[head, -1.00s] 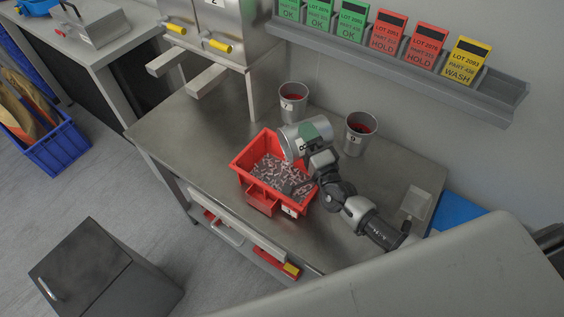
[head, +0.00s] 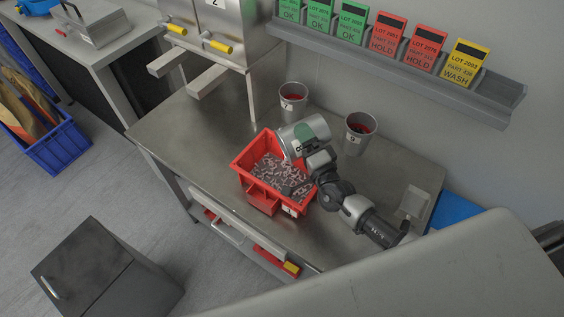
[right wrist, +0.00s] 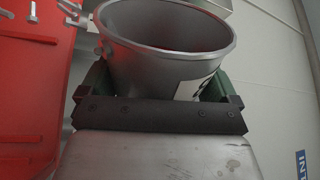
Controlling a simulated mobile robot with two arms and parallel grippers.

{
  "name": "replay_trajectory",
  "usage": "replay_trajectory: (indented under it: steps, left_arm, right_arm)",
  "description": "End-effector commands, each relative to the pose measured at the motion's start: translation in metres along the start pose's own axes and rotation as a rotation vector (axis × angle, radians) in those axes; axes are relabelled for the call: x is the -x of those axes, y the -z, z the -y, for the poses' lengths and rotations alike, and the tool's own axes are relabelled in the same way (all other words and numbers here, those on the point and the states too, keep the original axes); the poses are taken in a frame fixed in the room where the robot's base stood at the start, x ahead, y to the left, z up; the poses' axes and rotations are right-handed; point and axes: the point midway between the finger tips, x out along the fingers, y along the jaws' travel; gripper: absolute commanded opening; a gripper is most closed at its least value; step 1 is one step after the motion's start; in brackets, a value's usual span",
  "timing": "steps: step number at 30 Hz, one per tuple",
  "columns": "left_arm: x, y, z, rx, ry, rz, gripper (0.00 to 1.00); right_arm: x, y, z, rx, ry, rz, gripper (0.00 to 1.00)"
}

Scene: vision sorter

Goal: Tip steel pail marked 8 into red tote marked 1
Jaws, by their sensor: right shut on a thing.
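The steel pail (head: 292,135) is tipped over the right end of the red tote (head: 262,203), its mouth turned down and left. A green patch shows on its side. My right gripper (head: 318,158) is shut on the pail. In the right wrist view the pail (right wrist: 150,65) sits between the jaws (right wrist: 160,105), with its number label partly hidden. The inside that shows looks bare. Small metal parts show beside its rim at the left, against the red tote (right wrist: 35,95). Many small grey and pinkish parts lie in the tote. My left gripper is not in view.
Two more pails stand behind on the steel bench (head: 190,130): one marked 7 (head: 292,108) and one marked 9 (head: 355,143), both with reddish contents. A steel dispenser (head: 225,50) with yellow handles stands at the back left. A card rack (head: 480,90) hangs on the wall.

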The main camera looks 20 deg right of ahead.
Motion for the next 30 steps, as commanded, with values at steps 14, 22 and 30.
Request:
replay_trajectory:
  steps: [14, 22, 30]
  left_arm:
    - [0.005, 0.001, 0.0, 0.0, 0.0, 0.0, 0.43]
    - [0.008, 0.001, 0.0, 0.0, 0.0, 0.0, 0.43]
    - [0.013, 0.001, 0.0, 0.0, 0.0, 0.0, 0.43]
  right_arm:
    - [-0.001, -0.002, 0.004, 0.051, 0.002, 0.008, 0.37]
    - [-0.001, -0.004, 0.006, 0.081, 0.002, 0.014, 0.36]
    - [-0.002, -0.005, 0.009, 0.108, 0.002, 0.019, 0.36]
